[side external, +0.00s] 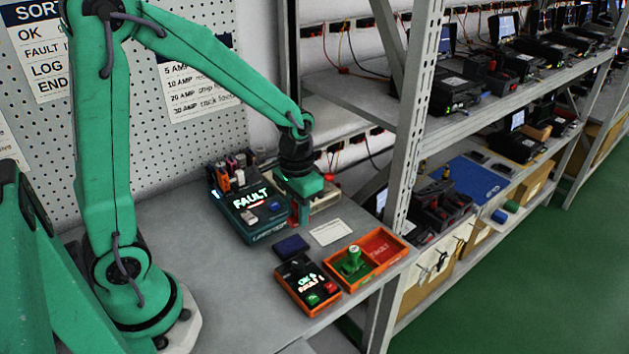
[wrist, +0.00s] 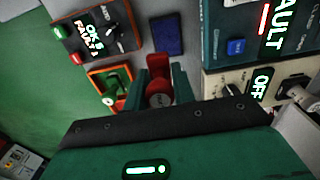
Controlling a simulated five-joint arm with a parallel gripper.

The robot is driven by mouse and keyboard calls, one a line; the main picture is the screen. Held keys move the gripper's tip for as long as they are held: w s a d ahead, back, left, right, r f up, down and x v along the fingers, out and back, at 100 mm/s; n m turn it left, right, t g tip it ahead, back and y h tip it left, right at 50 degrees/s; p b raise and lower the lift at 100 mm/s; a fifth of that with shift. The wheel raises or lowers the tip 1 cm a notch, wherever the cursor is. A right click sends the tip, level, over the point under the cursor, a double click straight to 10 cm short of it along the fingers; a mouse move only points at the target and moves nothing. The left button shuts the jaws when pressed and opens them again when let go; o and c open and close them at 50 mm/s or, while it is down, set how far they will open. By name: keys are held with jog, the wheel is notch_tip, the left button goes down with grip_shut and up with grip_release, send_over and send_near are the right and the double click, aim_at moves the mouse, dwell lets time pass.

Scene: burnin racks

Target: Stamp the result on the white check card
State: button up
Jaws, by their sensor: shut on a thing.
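My gripper (side external: 300,208) is shut on a red stamp, which shows between the fingers in the wrist view (wrist: 158,93). In the side view the gripper points down beside the teal tester (side external: 250,212), which reads FAULT. The white check card (side external: 328,232) lies flat on the bench, right of and nearer than the gripper. I cannot make out the card in the wrist view. A dark blue pad (side external: 291,246) lies nearer than the gripper; it also shows in the wrist view (wrist: 167,35). How high the stamp is above the bench is unclear.
An orange tray (side external: 352,284) holds a green stamp (side external: 352,262); its red FAULT compartment (side external: 384,247) is empty. An orange-edged box (side external: 308,285) with lit OK and FAULT labels stands beside it. Grey shelf posts (side external: 405,150) rise at the right.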

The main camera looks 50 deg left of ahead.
aim_at(290, 245)
jog(key=shift+s+a+f, duration=0.2)
jog(key=shift+s+a, duration=0.45)
jog(key=shift+a, duration=0.15)
jog(key=shift+f, duration=0.15)
jog(key=shift+f, duration=2.85)
jog(key=shift+f, duration=0.6)
dwell(0.3)
notch_tip(290, 245, up, 7)
dwell(1.3)
jog(key=shift+w, duration=0.1)
